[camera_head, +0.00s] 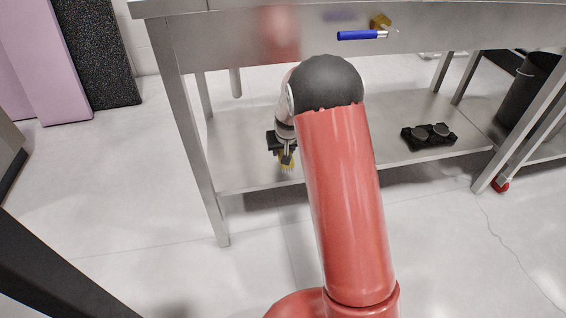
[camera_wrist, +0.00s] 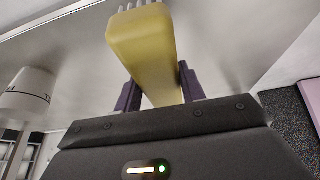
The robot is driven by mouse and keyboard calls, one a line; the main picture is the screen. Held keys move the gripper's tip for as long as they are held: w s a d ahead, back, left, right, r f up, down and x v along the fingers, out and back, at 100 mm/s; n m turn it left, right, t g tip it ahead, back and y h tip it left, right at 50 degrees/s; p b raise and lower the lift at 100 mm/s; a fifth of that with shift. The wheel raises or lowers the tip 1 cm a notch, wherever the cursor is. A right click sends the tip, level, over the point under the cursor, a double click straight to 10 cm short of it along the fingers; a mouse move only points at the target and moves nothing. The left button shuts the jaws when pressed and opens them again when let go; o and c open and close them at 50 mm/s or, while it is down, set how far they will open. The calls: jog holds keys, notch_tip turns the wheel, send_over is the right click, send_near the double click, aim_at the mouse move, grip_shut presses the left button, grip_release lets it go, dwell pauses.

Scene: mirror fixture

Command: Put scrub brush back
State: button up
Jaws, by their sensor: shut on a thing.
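The scrub brush is a yellow block with pale bristles. In the wrist view the brush (camera_wrist: 148,45) sits between the two dark purple fingers of my gripper (camera_wrist: 160,92), bristles at the top edge of the picture. My gripper is shut on the brush. It appears in front of the lower shelf (camera_head: 255,175) of the steel table; whether anything touches the shelf cannot be told.
The steel table's front apron (camera_head: 220,45) runs above. A blue-handled item (camera_head: 358,35) and a small yellow-brown item (camera_head: 381,21) show at the apron. A black holder (camera_head: 428,136) with two round pieces sits on the shelf, right of my arm.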

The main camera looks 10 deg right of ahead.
jog(key=shift+f+b, duration=0.4)
jog(key=shift+f, duration=1.8)
jog(key=shift+f, duration=0.2)
jog(key=o, duration=1)
jog(key=shift+c, duration=0.2)
